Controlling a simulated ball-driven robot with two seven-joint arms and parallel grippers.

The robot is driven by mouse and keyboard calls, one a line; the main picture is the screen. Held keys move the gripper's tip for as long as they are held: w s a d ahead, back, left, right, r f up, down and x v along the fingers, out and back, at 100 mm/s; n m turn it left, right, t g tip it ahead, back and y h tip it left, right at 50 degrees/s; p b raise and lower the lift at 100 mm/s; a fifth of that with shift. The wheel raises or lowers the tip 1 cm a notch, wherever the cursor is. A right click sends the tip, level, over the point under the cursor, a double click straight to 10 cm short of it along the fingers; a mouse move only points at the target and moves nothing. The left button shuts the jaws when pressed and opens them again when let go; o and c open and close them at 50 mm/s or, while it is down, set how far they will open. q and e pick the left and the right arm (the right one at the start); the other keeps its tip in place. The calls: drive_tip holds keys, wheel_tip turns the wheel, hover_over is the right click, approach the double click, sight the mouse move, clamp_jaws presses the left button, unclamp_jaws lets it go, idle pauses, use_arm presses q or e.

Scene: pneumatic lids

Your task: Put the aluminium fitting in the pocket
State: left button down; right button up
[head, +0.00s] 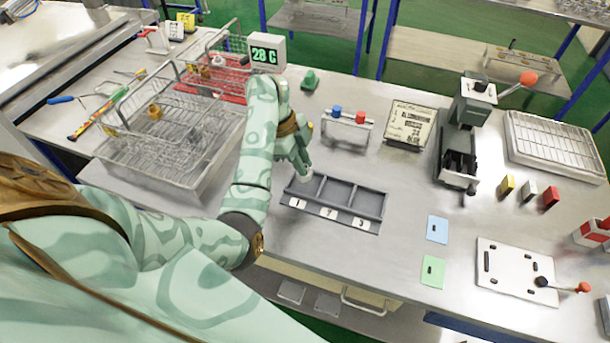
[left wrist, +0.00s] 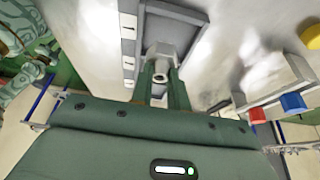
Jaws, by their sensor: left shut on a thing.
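The aluminium fitting (left wrist: 161,58) is a small grey piece with a round opening, between my left fingers in the left wrist view. My left gripper (head: 304,174) is shut on it; its fingers also show in the left wrist view (left wrist: 161,84). In the head view the gripper hides most of the fitting. The grey tray (head: 372,226) has three pockets in a row with white number labels along its front edge. The gripper is at the tray's left end, by the left pocket. I cannot tell whether the fitting touches the tray. My right gripper is out of view.
A stand with blue and red caps (head: 346,130) is just behind the tray. A wire basket (head: 165,150) stands left of my forearm. A display box (head: 267,53) and a green piece (head: 310,80) are farther back.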

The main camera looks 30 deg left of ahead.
use_arm(q)
drive_tip(key=f, duration=0.1)
drive_tip(key=f+b, duration=0.1)
drive_tip(key=f, duration=0.1)
drive_tip(key=shift+w+d+f+b, duration=0.1)
drive_tip(key=shift+w+f+b, duration=0.2)
drive_tip(key=shift+w+f, duration=0.1)
drive_tip(key=shift+s, duration=0.1)
drive_tip(key=c, duration=1.4)
unclamp_jaws()
drive_tip(key=shift+f, duration=0.1)
drive_tip(key=shift+o, duration=0.2)
drive_tip(key=p+v, duration=0.6)
drive_tip(key=v, duration=0.6)
